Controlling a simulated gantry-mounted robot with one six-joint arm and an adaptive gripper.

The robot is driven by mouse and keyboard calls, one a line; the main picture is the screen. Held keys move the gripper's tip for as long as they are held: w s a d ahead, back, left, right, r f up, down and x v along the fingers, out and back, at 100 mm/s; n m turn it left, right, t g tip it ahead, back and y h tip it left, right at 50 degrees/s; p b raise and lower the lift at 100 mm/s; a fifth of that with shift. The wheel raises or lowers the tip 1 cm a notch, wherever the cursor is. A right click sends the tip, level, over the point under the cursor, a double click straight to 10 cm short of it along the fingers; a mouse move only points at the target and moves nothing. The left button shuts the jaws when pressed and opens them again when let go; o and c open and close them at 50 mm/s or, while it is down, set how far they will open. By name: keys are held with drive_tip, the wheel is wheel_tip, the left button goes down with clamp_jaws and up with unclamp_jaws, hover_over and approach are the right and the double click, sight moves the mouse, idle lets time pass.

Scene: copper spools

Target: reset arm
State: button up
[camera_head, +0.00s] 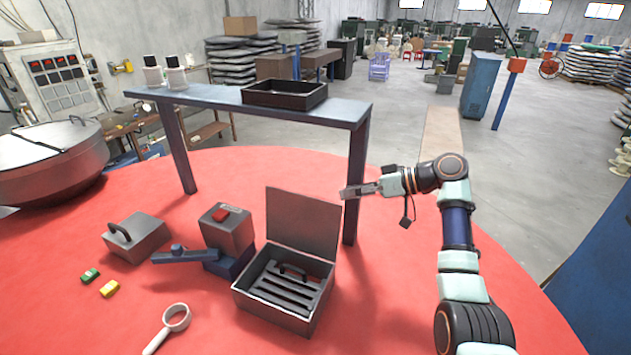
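My gripper (358,190) is at the end of my arm, right of centre. It points left and is in the air near the right leg of the blue table. Its fingers are small and seen nearly edge-on, so I cannot tell whether they are open or shut. No object shows clearly at its fingertips. The arm rises from the lower right and bends left at the top.
An open grey box (305,325) with a raised lid stands below my gripper. Left are a grey block with a red top (228,232), a handled grey box (148,245) and a magnifying glass (176,318). The blue table (225,98) carries a black tray (285,103).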

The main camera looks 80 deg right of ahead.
idle(0.3)
drive_tip(key=w+a+r+n+t+h+b, duration=0.1)
drive_tip(key=w+r+n+h+b, duration=0.1)
drive_tip(key=w+r+n, duration=0.35)
drive_tip(key=w+a+f+g+y+p, duration=0.1)
drive_tip(key=w+a+f, duration=0.4)
drive_tip(key=w+a, duration=0.55)
drive_tip(key=w+a+f+g+y+p, duration=0.15)
drive_tip(key=w+a+f, duration=0.35)
drive_tip(key=w+a, duration=0.6)
drive_tip(key=w+a+f+p, duration=0.2)
drive_tip(key=a, duration=2.1)
drive_tip(key=s+a, duration=0.3)
drive_tip(key=a, duration=0.4)
drive_tip(key=s+a+r+p, duration=0.1)
drive_tip(key=s+a, duration=0.3)
drive_tip(key=a, duration=0.4)
drive_tip(key=shift+s+t+p, duration=0.2)
drive_tip(key=shift+t+p, duration=0.1)
drive_tip(key=shift+t, duration=0.05)
